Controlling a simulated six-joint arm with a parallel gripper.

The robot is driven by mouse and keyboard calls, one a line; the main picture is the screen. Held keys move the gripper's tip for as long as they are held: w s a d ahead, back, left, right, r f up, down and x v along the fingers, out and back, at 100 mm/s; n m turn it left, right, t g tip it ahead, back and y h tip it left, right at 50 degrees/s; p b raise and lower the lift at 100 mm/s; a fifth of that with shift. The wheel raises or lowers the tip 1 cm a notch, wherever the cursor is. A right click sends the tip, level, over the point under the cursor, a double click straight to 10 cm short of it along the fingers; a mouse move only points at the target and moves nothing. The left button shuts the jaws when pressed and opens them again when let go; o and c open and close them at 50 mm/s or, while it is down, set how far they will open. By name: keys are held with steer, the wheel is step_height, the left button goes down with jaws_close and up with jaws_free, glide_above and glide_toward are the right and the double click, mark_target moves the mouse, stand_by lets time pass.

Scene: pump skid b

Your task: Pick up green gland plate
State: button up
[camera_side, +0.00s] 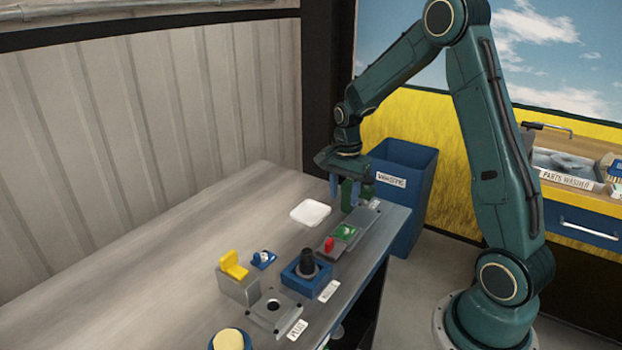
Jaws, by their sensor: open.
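A brighter green flat piece with a pale mark (346,232) lies on a grey strip, nearer the camera than the gripper and beside a small red part (330,244). I cannot tell for certain which green piece is the gland plate.
A white pad (310,212) lies left of the gripper. A blue holder with a black knob (306,265), a yellow part on a grey block (235,270) and a metal plate (274,314) stand nearer. A blue waste bin (408,165) stands behind. The bench's left side is clear.

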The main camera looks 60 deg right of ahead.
mark_target(343, 226)
steer(key=shift+f, duration=3)
steer(key=shift+f, duration=0.1)
steer(key=shift+f, duration=2.5)
steer(key=shift+d, duration=0.1)
jaws_close()
